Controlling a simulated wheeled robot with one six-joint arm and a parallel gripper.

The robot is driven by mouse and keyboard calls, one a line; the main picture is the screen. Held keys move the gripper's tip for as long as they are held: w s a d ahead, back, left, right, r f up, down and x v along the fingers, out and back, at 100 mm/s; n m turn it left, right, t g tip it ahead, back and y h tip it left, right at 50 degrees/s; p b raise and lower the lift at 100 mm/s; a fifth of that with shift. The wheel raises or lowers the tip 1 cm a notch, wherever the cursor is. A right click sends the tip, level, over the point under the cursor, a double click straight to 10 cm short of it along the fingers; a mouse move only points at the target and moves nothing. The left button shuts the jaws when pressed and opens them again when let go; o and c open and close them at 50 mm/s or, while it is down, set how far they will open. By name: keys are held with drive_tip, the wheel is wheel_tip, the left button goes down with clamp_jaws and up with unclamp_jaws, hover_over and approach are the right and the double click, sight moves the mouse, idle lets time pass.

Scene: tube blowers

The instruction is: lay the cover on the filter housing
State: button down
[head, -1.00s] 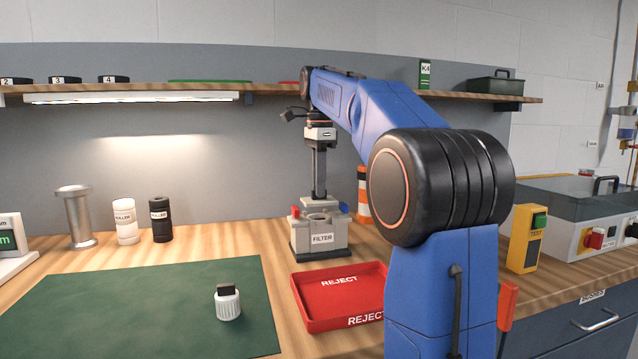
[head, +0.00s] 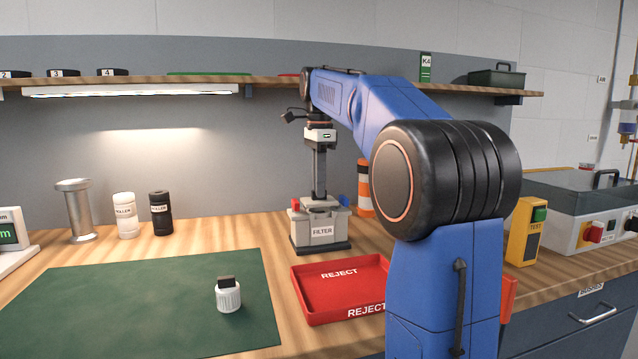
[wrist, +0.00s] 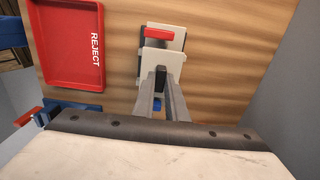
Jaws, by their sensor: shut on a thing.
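The filter housing (head: 322,234) is a pale grey box marked FILTER on a dark base, at the back middle of the bench. It has a red latch on its left and a blue one on its right. The cover (head: 321,203) is a light grey plate lying on or just at the housing's top; I cannot tell whether it is fully seated. My gripper (head: 319,194) points straight down and is shut on the cover's dark knob. In the wrist view the cover (wrist: 173,62) is between my fingertips (wrist: 161,77) and overlaps the housing, hiding its opening.
A red REJECT tray (head: 341,285) lies in front of the housing. A green mat (head: 130,300) with a white ribbed, black-topped piece (head: 228,296) is at left. An orange-and-white post (head: 365,190) stands close behind the housing. A shelf (head: 270,83) runs above.

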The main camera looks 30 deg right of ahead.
drive_tip(key=shift+f, duration=0.9)
drive_tip(key=c, duration=1.7)
unclamp_jaws()
wheel_tip(320, 180, up, 12)
drive_tip(key=shift+s, duration=0.1)
